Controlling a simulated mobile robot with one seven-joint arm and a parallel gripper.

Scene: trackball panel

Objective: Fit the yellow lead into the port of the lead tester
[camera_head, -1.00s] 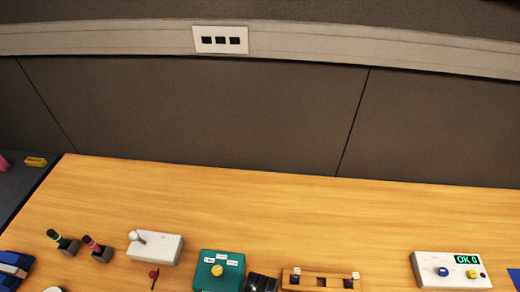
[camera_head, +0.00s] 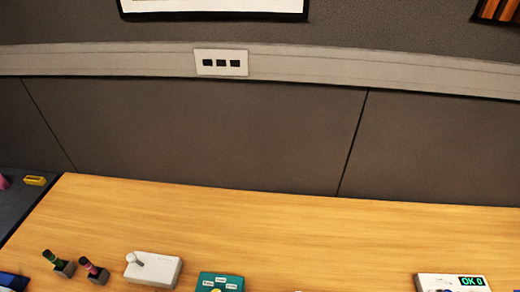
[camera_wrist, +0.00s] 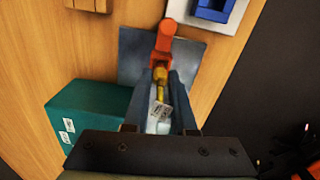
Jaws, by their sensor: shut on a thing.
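In the wrist view my gripper (camera_wrist: 161,80) is shut on a small yellow piece (camera_wrist: 160,76), which I take to be the yellow lead. A white tag (camera_wrist: 160,112) shows between the fingers. A bright orange, bent part (camera_wrist: 165,38) lies just beyond the fingertips, close to or touching the yellow piece; I cannot tell if they are joined. In the head view the lead tester (camera_head: 432,283) is a white box at the bottom right, with a green "OK 0" display. Its lower face and port are cut off. My gripper is not in the head view.
In the wrist view a grey plate (camera_wrist: 136,56) lies under the fingertips, a teal box (camera_wrist: 85,115) is at left, and a white-framed blue item (camera_wrist: 212,8) is at top right. In the head view a white lever box (camera_head: 165,268) stands left; the back of the table is clear.

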